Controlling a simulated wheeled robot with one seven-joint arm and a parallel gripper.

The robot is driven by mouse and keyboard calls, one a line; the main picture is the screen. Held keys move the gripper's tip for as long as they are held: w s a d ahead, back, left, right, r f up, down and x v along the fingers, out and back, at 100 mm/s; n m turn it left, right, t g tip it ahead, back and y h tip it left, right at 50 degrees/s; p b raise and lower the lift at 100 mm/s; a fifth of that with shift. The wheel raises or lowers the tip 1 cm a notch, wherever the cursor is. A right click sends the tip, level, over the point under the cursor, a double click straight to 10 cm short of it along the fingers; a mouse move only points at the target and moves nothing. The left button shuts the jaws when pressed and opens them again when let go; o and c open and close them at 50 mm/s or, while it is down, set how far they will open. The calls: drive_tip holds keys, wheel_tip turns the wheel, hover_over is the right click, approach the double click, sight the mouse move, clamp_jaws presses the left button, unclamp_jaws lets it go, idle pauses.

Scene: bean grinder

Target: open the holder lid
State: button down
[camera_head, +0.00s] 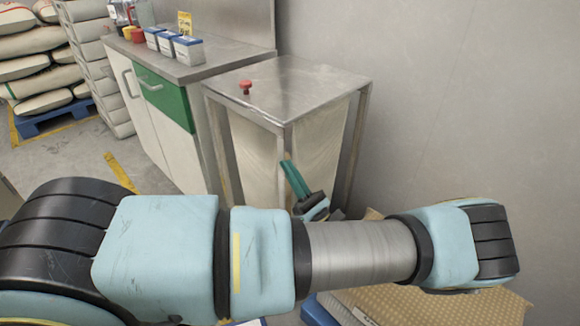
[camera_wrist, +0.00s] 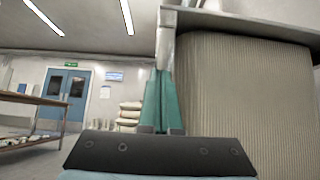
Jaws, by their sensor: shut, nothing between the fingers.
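The holder is a metal-framed stand against the wall, with a flat steel lid (camera_head: 312,88) on top. The lid lies level and looks closed. A red knob (camera_head: 245,87) stands near its left edge. Below the lid, a pale bin body (camera_head: 255,150) shows between the frame legs. My gripper (camera_head: 288,165) has teal fingers, shut and empty, pointing up in front of the holder below lid height. In the wrist view the fingers (camera_wrist: 160,75) point up beside a frame post, with the lid's underside (camera_wrist: 250,22) at upper right. Whether they touch the post is unclear.
A steel counter (camera_head: 215,62) with a green drawer (camera_head: 165,97) and blue-white boxes (camera_head: 187,50) stands left of the holder. Sacks on a blue pallet (camera_head: 55,120) are at far left. A cardboard box (camera_head: 430,305) lies at lower right. The wall closes the right side.

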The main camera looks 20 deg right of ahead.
sight(266, 115)
drive_tip(key=p+x, duration=0.1)
drive_tip(key=x, duration=0.5)
drive_tip(key=shift+s+r, duration=0.1)
drive_tip(key=shift+s, duration=0.05)
drive_tip(key=r, duration=0.1)
drive_tip(key=r+p, duration=0.1)
drive_tip(key=r, duration=0.1)
drive_tip(key=shift+w+a+r+p, duration=0.1)
drive_tip(key=shift+w+r+p, duration=0.05)
drive_tip(key=shift+w+p, duration=0.15)
drive_tip(key=shift+r, duration=0.45)
